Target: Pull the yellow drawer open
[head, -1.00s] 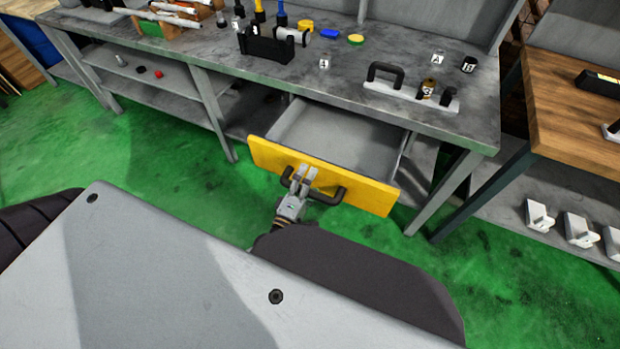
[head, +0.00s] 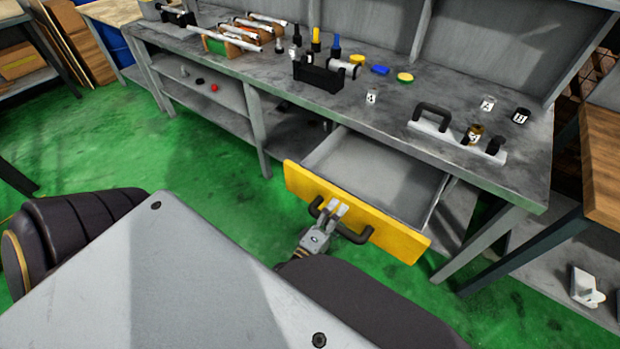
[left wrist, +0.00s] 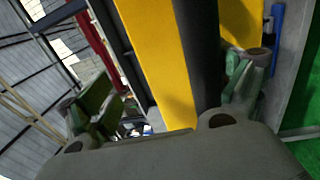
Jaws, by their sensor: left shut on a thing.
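The yellow drawer (head: 350,212) hangs pulled out under the grey workbench, and its grey inside (head: 378,168) shows empty. A dark bar handle (head: 356,236) is on its yellow front. My left gripper (head: 335,208) is at the handle, shut on it near the middle of the front. In the left wrist view the dark handle (left wrist: 197,50) runs between the two fingers, with the yellow front (left wrist: 158,70) beside it. My right gripper is in neither view.
The workbench (head: 400,90) carries a black holder (head: 318,76), a plate with a handle (head: 455,140) and several small parts. Its slanted legs stand right of the drawer. Green floor (head: 100,150) is open to the left. A wooden-topped table (head: 605,160) stands at right.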

